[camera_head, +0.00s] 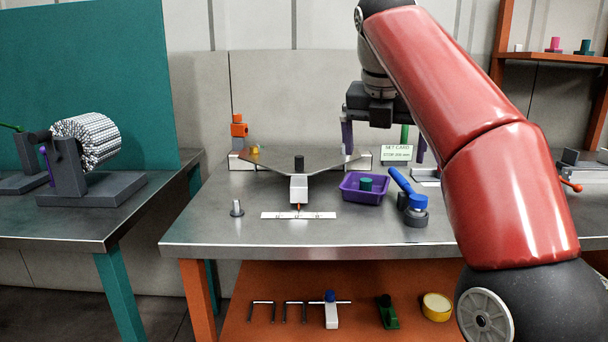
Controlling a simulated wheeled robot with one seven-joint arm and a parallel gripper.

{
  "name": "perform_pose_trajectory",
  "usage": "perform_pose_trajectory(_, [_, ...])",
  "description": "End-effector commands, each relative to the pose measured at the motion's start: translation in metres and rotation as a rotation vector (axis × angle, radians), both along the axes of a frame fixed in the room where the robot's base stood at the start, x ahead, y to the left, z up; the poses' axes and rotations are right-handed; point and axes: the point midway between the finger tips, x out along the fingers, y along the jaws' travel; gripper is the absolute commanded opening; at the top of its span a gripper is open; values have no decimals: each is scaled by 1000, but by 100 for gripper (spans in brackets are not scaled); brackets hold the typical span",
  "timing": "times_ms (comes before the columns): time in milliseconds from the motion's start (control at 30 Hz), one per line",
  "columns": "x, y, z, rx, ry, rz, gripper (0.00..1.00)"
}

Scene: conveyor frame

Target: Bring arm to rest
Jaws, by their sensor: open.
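My gripper (384,148) hangs at the end of my red arm above the back right part of the steel table (210,226). Its two purple fingers point down and are wide apart, with nothing held between them. Behind and between the fingers stand a small pale sign card (396,154) and a green upright piece (405,133). My red arm crosses the right side of the view and hides part of the table there.
A shelf (550,60) rises at the back right. The table's front left is mostly clear.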

Motion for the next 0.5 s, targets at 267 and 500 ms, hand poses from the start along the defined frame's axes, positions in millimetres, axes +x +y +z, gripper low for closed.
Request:
perform_pose_trajectory(267, [-11,12,-7,30,-34,-138,100])
perform_pose_trajectory(500, [-28,22,-20,88,-87,-340,100])
